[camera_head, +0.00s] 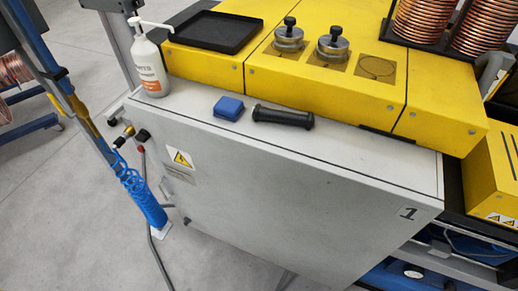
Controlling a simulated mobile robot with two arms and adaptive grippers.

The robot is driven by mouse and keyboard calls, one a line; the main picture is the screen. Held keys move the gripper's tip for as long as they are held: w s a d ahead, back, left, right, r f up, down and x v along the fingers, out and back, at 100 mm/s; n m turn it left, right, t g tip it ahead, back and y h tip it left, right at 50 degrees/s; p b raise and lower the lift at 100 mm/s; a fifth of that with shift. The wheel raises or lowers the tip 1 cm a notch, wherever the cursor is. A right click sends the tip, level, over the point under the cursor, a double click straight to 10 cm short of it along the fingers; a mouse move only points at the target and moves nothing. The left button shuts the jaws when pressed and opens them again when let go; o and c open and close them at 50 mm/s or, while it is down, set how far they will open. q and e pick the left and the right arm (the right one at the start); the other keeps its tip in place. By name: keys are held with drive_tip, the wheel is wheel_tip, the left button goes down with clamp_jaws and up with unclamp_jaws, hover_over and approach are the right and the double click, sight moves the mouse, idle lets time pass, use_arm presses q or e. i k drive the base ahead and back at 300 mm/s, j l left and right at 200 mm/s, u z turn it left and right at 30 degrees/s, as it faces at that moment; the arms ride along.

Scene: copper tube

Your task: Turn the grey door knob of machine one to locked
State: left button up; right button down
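I cannot clearly make out a grey door knob on this panel. A small dark fitting (187,220) sits at the panel's lower left edge, too small to identify. A black knob-like part (143,135) shows by the upper left corner, near a red-tipped grey rod (150,200). Neither of my grippers is in view.
On the cabinet top stand a white pump bottle (148,62), a blue block (229,107) and a black cylindrical handle (283,117). The yellow machine body (300,70) rises behind. A blue coiled hose (140,195) hangs at left. Grey floor (70,215) lies open at left.

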sight(187, 221)
drive_tip(key=u, duration=1)
